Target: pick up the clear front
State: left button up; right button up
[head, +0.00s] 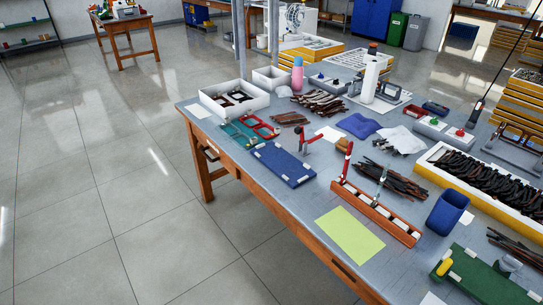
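I cannot make out a clear front for certain anywhere on the workbench (320,205); at this size a see-through part is hard to tell from the grey top. A white tray (217,107) at the bench's far left corner holds a few dark parts. In front of it lie a red frame-shaped piece (262,127) and a teal piece (234,132). Neither of my grippers shows in the head view.
A blue board (284,164), a red-orange rack (375,212), a yellow-green sheet (349,235) and a blue bin (447,212) occupy the bench's near side. Bundles of dark strips (388,180) lie behind. A pink bottle (297,75) stands at the back. The floor (110,180) to the left is clear.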

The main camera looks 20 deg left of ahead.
aim_at(253, 141)
jog(key=i+j, duration=0.15)
jog(key=j, duration=0.25)
jog(key=i+j+z, duration=0.1)
jog(key=j, duration=0.25)
jog(key=i+j, duration=0.2)
jog(key=j, duration=0.2)
jog(key=i+j, duration=0.15)
jog(key=j, duration=0.25)
jog(key=i+j+z, duration=0.1)
jog(key=j, duration=0.25)
